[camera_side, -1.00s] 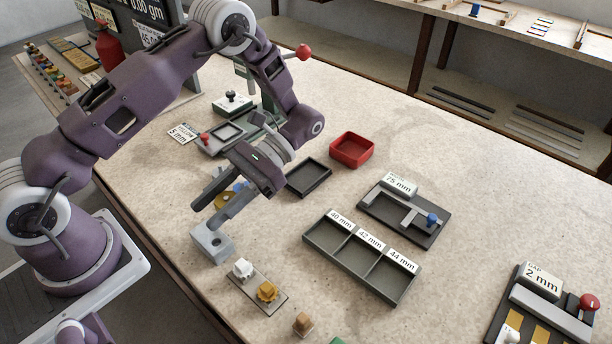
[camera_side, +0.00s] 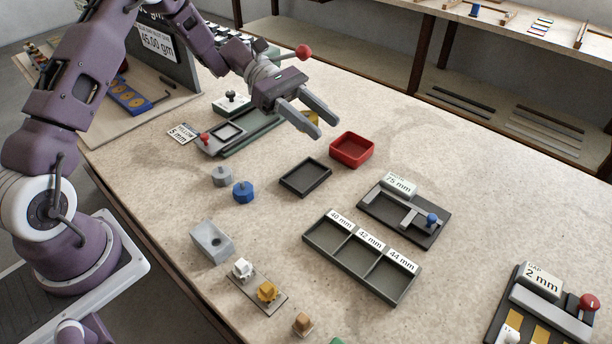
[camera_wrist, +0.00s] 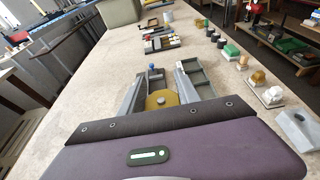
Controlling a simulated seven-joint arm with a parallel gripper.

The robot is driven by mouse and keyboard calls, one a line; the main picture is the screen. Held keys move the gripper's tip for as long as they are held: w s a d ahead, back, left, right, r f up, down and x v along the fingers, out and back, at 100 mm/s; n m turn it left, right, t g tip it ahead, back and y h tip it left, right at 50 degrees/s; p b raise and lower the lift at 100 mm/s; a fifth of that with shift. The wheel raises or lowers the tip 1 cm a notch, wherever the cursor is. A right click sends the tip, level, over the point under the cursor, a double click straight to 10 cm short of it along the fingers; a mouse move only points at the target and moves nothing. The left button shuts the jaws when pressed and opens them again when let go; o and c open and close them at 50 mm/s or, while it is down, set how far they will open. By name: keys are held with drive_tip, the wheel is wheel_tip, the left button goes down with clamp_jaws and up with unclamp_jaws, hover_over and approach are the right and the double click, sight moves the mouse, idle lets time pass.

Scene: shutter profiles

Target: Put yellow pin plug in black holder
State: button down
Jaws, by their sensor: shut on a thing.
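My gripper (camera_side: 316,124) is raised over the far middle of the bench, left of the red tray. It is shut on the yellow pin plug (camera_wrist: 163,100), a round yellow disc with a small grey pin, seen between the fingers in the wrist view. In the side view only a bit of yellow shows behind the fingers. The black holder (camera_side: 284,180), a shallow, empty, dark square tray, lies in front of and below my gripper. A grey pin plug (camera_side: 222,175) and a blue pin plug (camera_side: 243,190) stand on the bench left of it.
The red tray (camera_side: 352,163) is right of the black holder. A green-based fixture (camera_side: 245,134) stands behind left. A dark three-slot tray (camera_side: 335,263), a 75 mm gauge (camera_side: 430,241) and a grey block with a hole (camera_side: 198,231) are nearer. Bench around the black holder is clear.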

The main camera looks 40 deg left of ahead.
sight(315, 183)
wheel_tip(315, 183, down, 14)
drive_tip(key=shift+r, duration=0.1)
idle(0.4)
drive_tip(key=c, duration=0.9)
unclamp_jaws()
drive_tip(key=shift+o, duration=0.2)
